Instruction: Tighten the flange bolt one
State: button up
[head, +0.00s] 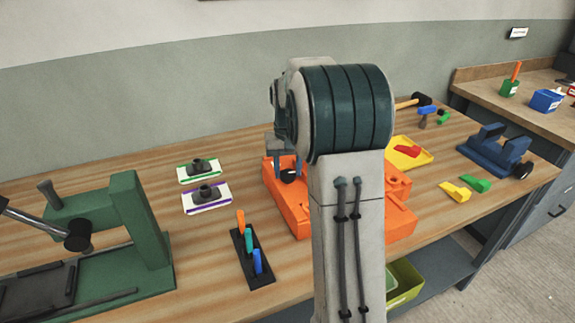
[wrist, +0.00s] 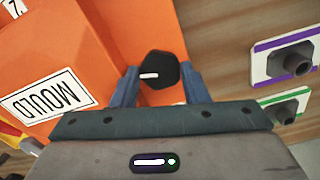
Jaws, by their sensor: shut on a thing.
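The orange mould (wrist: 75,55) lies on the bench and also shows in the head view (head: 285,203), partly hidden by my arm. A black bolt head (wrist: 160,66) with a white mark line sits at the mould's edge; I cannot read a number on it. In the head view the bolt (head: 288,176) shows below my gripper (head: 285,158). In the wrist view my gripper (wrist: 159,82) has its two blue fingers on either side of the bolt head and is shut on it. The bolt's shank and how far it is seated are hidden.
Two white plates with dark fittings, one purple-edged (head: 207,197) and one green-edged (head: 199,171), lie left of the mould. A black rack (head: 260,272) with coloured tools stands in front. A green press (head: 140,220) is at left, a blue vise (head: 490,152) at right.

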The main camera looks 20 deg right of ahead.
jog(key=m+p, duration=0.1)
jog(key=m, duration=0.3)
jog(key=shift+r+m, duration=0.1)
jog(key=shift+m, duration=0.2)
jog(key=m+p, duration=0.1)
jog(key=m, duration=0.2)
jog(key=shift+m, duration=0.3)
jog(key=m+p, duration=0.1)
jog(key=m, duration=0.3)
jog(key=shift+m+p, duration=0.3)
jog(key=shift+p, duration=0.1)
jog(key=m+p, duration=0.1)
jog(key=m, duration=0.2)
jog(key=shift+m, duration=0.3)
jog(key=m+p, duration=0.3)
jog(key=m, duration=0.1)
jog(key=shift+r, duration=0.1)
jog(key=m+p, duration=0.2)
jog(key=m, duration=0.2)
jog(key=m+p, duration=0.3)
jog(key=m, duration=0.1)
jog(key=shift+p, duration=0.3)
jog(key=shift+m+p, duration=1.05)
jog(key=shift+m, duration=0.65)
